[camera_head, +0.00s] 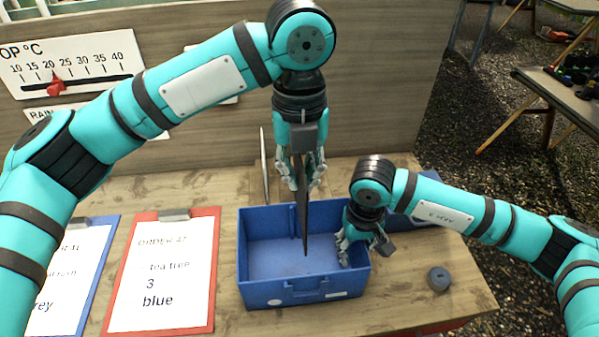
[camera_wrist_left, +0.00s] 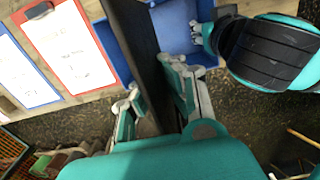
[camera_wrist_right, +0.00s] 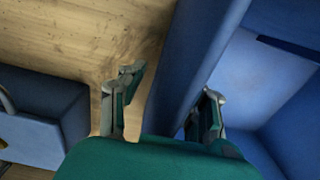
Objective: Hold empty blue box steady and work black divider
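The blue box (camera_head: 255,297) stands on the wooden table in the head view, and no contents show in it. My left gripper (camera_head: 303,180) is above it, shut on the black divider (camera_head: 304,215). The divider hangs upright, its lower end over the box's interior; whether it touches the floor cannot be told. It also shows between the fingers in the left wrist view (camera_wrist_left: 155,70). My right gripper (camera_head: 357,238) is at the box's right wall. In the right wrist view its fingers straddle that wall (camera_wrist_right: 190,60), open, with a gap on the outer side.
A red clipboard (camera_head: 205,300) reading "tea tree 3 blue" and a blue clipboard (camera_head: 98,240) lie left of the box. A grey round object (camera_head: 438,279) lies to the right. Another blue box (camera_head: 408,196) is partly hidden behind my right arm. A thin upright panel (camera_head: 264,165) stands behind.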

